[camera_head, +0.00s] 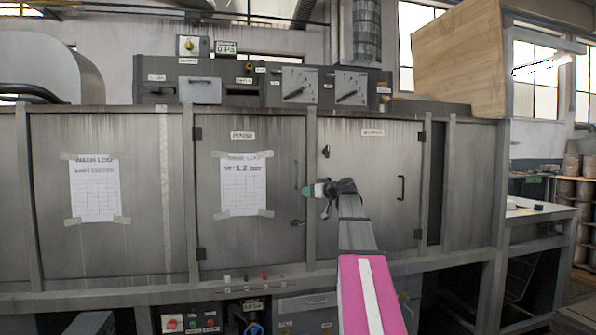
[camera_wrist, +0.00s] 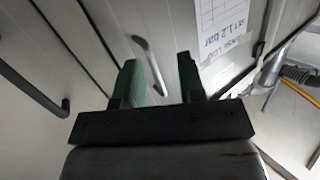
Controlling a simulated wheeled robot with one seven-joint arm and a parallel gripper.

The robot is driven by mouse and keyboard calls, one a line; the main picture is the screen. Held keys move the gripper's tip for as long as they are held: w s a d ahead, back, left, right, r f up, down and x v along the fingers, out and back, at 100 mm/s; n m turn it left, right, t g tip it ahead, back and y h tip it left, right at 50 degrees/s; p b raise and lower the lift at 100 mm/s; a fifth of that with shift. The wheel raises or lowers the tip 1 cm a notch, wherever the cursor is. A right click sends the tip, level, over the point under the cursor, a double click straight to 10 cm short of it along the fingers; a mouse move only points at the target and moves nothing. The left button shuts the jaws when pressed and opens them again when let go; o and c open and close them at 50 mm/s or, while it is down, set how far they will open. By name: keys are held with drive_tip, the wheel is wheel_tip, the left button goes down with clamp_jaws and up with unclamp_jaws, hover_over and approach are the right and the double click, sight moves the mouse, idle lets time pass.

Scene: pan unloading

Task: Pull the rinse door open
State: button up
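The rinse door (camera_head: 213,235) is a grey metal door in the middle of the machine, with a small label that seems to read "RINSE" and a taped paper sheet. It looks closed. Its dark bar handle (camera_head: 296,180) is at its right edge, partly hidden by my gripper (camera_head: 309,191). In the wrist view the handle (camera_wrist: 147,58) shows beyond and between the two green fingers. The fingers of my gripper (camera_wrist: 159,75) are apart. I cannot tell whether they reach around the handle; no contact shows.
A side table (camera_head: 530,212) stands at the right.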

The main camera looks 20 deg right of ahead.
drive_tip(key=n+t, duration=0.1)
approach(298, 169)
drive_tip(key=shift+y, duration=0.3)
drive_tip(key=x, duration=1)
drive_tip(key=shift+w+d+f, duration=0.1)
drive_tip(key=shift+w+d, duration=0.15)
drive_tip(key=shift+w, duration=0.1)
clamp_jaws()
